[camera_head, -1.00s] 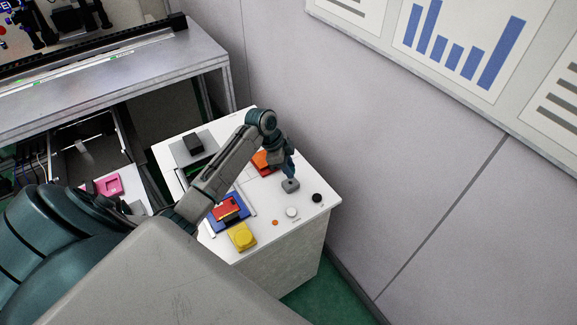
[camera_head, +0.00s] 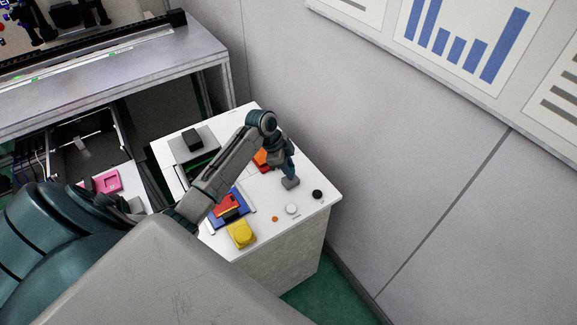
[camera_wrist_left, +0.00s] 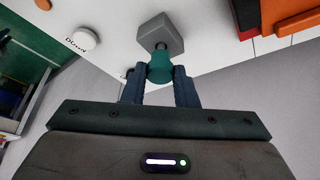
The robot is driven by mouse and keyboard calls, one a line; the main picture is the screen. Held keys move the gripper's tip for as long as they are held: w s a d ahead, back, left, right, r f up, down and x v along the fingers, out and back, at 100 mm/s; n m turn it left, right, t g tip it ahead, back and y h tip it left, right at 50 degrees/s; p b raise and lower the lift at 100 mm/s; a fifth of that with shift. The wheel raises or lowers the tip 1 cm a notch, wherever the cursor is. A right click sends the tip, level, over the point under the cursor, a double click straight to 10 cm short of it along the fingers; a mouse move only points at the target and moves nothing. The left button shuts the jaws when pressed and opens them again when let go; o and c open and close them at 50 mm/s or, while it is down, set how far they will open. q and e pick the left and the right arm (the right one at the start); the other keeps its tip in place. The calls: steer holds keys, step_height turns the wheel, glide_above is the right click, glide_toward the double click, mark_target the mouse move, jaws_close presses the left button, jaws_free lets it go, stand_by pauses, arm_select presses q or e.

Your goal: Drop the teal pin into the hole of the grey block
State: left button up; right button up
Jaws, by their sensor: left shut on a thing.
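The grey block (camera_head: 290,183) stands on the white table near its right edge. In the left wrist view the grey block (camera_wrist_left: 153,31) is at the top centre. My left gripper (camera_head: 289,173) is just above the block in the head view. In the left wrist view my left gripper (camera_wrist_left: 159,76) is shut on the teal pin (camera_wrist_left: 160,68), with one finger on each side. The pin's narrow dark end meets the block's near face at the hole. How deep it sits cannot be told. My right gripper is not in view.
On the white table (camera_head: 259,213), a black knob (camera_head: 317,194), a white button (camera_head: 291,209) and a small orange button (camera_head: 275,219) are near the block. A yellow block (camera_head: 240,233), a blue tray (camera_head: 216,223) and orange-red pieces (camera_head: 262,161) lie to the left.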

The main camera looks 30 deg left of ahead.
arm_select(q)
steer(key=shift+f+b, duration=0.3)
steer(key=shift+f, duration=0.4)
steer(key=o, duration=1)
steer(key=shift+o, duration=0.2)
steer(key=shift+a+r, duration=0.25)
steer(key=shift+r, duration=0.25)
steer(key=b+v, duration=0.3)
steer(key=v, duration=0.6)
steer(key=shift+s+r, duration=0.15)
steer(key=shift+r, duration=0.25)
